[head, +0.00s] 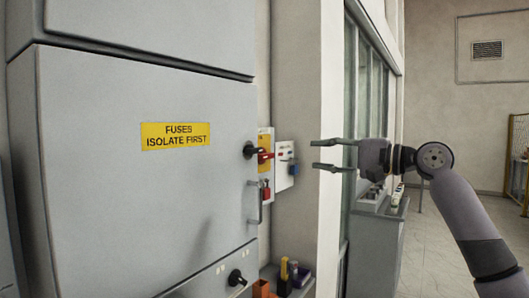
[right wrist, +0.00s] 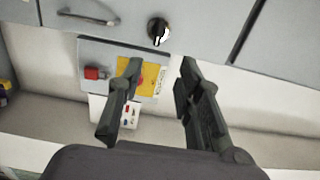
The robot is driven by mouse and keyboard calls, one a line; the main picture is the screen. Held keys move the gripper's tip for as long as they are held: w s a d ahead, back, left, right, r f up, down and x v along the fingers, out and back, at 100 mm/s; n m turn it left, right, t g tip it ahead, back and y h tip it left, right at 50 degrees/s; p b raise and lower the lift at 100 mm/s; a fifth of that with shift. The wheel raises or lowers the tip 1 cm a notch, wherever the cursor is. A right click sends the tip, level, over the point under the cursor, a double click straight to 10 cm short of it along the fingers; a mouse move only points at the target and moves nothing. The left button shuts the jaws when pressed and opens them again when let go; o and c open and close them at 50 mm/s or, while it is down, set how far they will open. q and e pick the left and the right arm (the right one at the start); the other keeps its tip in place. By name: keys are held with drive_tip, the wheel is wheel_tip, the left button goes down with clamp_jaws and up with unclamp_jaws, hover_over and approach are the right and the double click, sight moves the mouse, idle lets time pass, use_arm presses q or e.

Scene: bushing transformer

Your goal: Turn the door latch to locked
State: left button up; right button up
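A black round latch knob (head: 250,151) with a pale mark sits near the right edge of the grey cabinet door (head: 120,200), above the door's bar handle (head: 254,203). The latch knob also shows in the right wrist view (right wrist: 158,30), beyond the fingertips, with the bar handle (right wrist: 88,14) to its left. My right gripper (head: 318,156) is open and empty, to the right of the latch and apart from it, fingers pointing left. In the right wrist view, its two fingers (right wrist: 160,68) are spread. My left gripper is not in view.
Beside the door are a yellow plate with a red switch (head: 265,157), a red padlock (head: 266,191) and a white panel (head: 285,166). A second black knob (head: 237,277) is lower on the cabinet. Orange bins (head: 261,289) stand below. A windowed wall is behind my right gripper.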

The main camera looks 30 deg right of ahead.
sight(257, 151)
drive_tip(key=p+x, duration=0.9)
drive_tip(key=x, duration=0.7)
drive_tip(key=shift+w, duration=0.45)
drive_tip(key=shift+w+a+f, duration=0.1)
drive_tip(key=shift+w+a, duration=0.05)
drive_tip(key=shift+w, duration=0.25)
drive_tip(key=shift+c, duration=0.6)
clamp_jaws()
